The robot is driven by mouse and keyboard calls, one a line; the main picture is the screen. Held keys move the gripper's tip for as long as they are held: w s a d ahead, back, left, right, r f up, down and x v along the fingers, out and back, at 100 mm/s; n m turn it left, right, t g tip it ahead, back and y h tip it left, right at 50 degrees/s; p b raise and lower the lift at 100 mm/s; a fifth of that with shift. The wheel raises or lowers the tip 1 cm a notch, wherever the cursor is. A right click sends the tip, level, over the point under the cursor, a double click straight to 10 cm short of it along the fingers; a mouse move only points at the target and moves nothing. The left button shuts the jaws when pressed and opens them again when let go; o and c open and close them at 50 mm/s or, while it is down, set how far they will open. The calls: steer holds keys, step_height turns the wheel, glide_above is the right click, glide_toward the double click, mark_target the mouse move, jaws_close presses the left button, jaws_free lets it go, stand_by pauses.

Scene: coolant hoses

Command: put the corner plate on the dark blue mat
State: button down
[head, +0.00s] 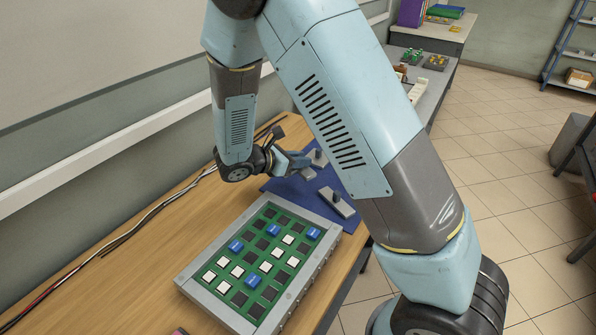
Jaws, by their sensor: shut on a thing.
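The dark blue mat (287,187) lies on the wooden table beyond the green-faced panel, partly hidden by my arm. My gripper (306,162) is low over the mat and shut on a small grey piece, which I take to be the corner plate (310,174). The fingers and my arm partly hide this piece, so its shape is unclear. I cannot tell whether it touches the mat.
A grey-framed panel (262,262) with white, blue and dark squares fills the near table. Cables (150,212) run along the wall side. Bare wood (125,270) lies left of the panel. Farther back are a bench with small parts (436,62) and a shelf (570,50).

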mark_target(296, 180)
steer(key=shift+w+a+f, duration=0.15)
steer(key=shift+w+f, duration=0.6)
steer(key=shift+f, duration=0.15)
steer(key=shift+w+a+f, duration=0.15)
steer(key=shift+w+f, duration=0.6)
steer(key=shift+f, duration=1.65)
steer(key=c, duration=1)
jaws_free()
steer(key=shift+f, duration=0.1)
steer(key=shift+o, duration=0.2)
